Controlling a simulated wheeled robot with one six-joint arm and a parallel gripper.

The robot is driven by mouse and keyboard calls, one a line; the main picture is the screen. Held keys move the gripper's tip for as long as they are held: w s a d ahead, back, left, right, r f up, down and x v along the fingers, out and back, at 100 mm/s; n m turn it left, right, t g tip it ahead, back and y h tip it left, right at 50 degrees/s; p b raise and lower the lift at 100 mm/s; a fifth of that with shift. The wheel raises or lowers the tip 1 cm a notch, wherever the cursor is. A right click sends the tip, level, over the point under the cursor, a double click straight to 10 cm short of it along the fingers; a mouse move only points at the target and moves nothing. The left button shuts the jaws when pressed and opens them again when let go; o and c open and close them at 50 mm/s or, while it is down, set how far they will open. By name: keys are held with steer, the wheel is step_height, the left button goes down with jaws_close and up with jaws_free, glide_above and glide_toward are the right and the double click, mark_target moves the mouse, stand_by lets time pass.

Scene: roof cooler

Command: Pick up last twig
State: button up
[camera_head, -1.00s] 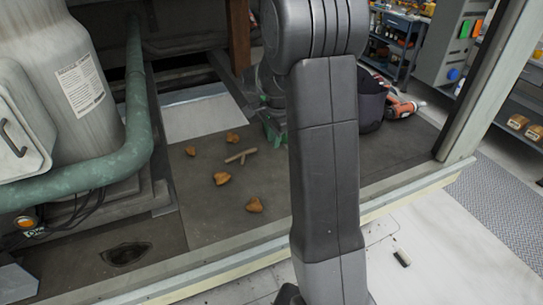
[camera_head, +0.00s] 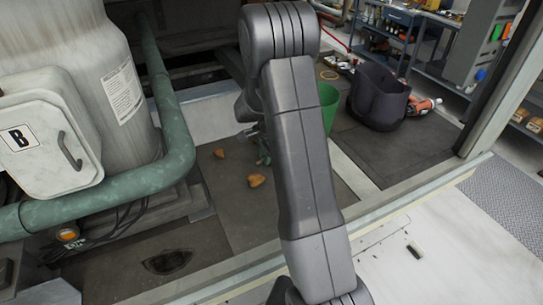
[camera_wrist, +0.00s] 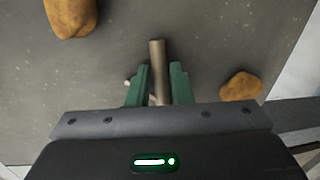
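The twig (camera_wrist: 157,60) is a grey-brown stick lying on the dark floor panel, seen in the wrist view. My gripper (camera_wrist: 160,70) has two green fingers, one on each side of the twig. They stand apart, with a narrow gap showing on the right side of the twig; contact on the left is unclear. A short light stub shows left of the left finger and may be a side branch. In the head view my arm hides the twig and most of my gripper (camera_head: 263,150).
Brown lumps lie near the twig, one at upper left (camera_wrist: 70,14) and one at right (camera_wrist: 240,86). A green bin (camera_head: 328,108) and a dark bag (camera_head: 378,98) stand right of my arm. A green pipe (camera_head: 176,130) and a large tank (camera_head: 75,55) bound the left.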

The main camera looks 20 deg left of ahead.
jaws_close()
steer(key=shift+r, duration=0.15)
